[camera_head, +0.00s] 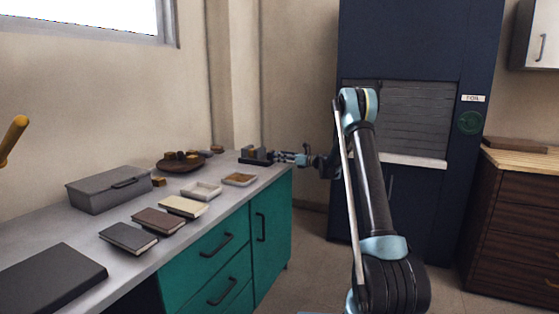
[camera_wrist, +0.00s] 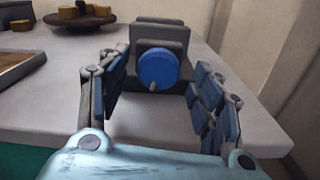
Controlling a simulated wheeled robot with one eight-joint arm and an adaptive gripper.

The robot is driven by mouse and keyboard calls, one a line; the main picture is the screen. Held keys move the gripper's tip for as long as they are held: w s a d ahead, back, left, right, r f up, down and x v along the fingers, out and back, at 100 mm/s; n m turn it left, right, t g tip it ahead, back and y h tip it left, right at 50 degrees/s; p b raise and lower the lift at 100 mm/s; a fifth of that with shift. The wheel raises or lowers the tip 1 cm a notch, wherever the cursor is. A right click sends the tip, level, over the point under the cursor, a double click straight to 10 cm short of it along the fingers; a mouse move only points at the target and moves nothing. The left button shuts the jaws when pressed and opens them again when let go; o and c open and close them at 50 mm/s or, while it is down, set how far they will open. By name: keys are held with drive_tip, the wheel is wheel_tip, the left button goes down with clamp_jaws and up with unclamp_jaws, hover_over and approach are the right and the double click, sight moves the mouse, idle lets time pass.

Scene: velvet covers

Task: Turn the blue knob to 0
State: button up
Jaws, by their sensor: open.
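The blue knob (camera_wrist: 158,69) is a round disc on the front of a grey block-like housing (camera_wrist: 160,36), with a small pale pointer at its lower edge pointing down. No scale or 0 mark can be read. My gripper (camera_wrist: 160,98) is open in the wrist view, its two fingers left and right of the knob and short of it, not visibly touching. In the head view my gripper (camera_head: 290,157) reaches from the right towards the dark housing (camera_head: 256,156) at the counter's far end; the knob's face is not clear there.
The grey counter (camera_head: 225,190) holds a grey box (camera_head: 108,190), a round wooden tray (camera_head: 180,166), two shallow trays (camera_head: 202,191) (camera_head: 240,179) and several books (camera_head: 158,221). A dark blue cabinet (camera_head: 420,60) stands behind my arm. The counter around the housing is clear.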

drive_tip(key=shift+x, duration=0.8)
drive_tip(key=c, duration=1.1)
drive_tip(key=shift+o, duration=0.2)
